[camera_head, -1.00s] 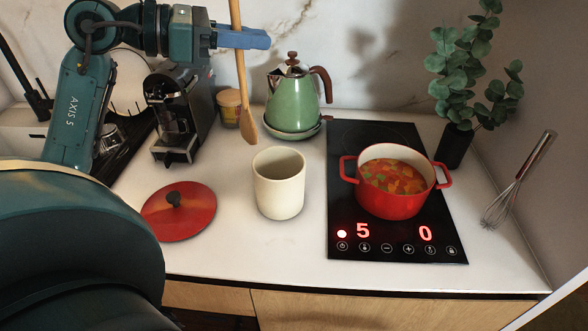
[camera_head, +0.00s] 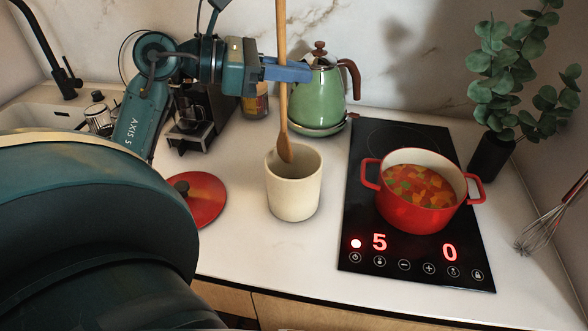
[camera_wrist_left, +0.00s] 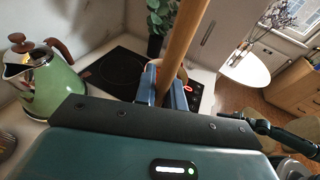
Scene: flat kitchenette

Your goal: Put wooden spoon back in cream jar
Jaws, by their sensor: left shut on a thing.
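My left gripper (camera_head: 286,71) is shut on the wooden spoon (camera_head: 283,107) and holds it upright, bowl end down. The spoon's bowl shows in front of the far inner wall of the cream jar (camera_head: 293,195), at the mouth; its tip appears at or just below rim height. The jar stands upright on the white counter. In the left wrist view the spoon handle (camera_wrist_left: 181,45) rises between the blue fingers (camera_wrist_left: 164,88); the jar is not visible there. My right gripper is not in view.
A red pot (camera_head: 420,195) of soup stands on the black cooktop (camera_head: 415,255) to the right. A red lid (camera_head: 197,202) lies left of the jar. A green kettle (camera_head: 318,97) and a coffee machine (camera_head: 196,125) stand behind. The counter in front of the jar is clear.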

